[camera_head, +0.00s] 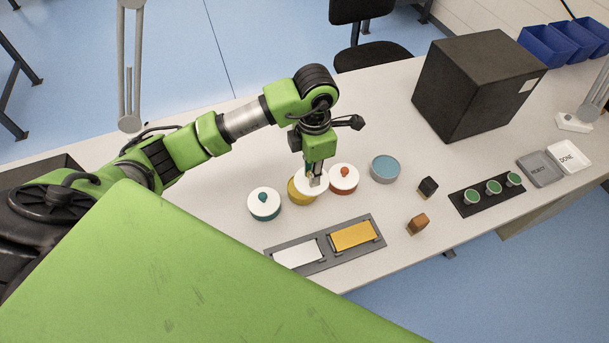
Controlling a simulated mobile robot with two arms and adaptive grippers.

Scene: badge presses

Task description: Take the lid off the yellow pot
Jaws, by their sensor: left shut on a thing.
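The yellow pot (293,192) stands on the table between a teal pot and a red pot. Its white lid (313,192) sits off-centre to the right, so the pot's yellow shows along the left side. I cannot tell how far the lid is above the pot. My left gripper (315,178) comes down from above and is shut on the lid's knob, which its fingers mostly hide. My right gripper is not in view.
The teal pot (264,213) and red pot (345,189) wear white lids. A blue-topped round dish (385,168), a black block (428,187) and a brown block (418,223) are to the right. A grey tray (311,265) with white and yellow plates lies in front. A big black box (468,90) stands behind.

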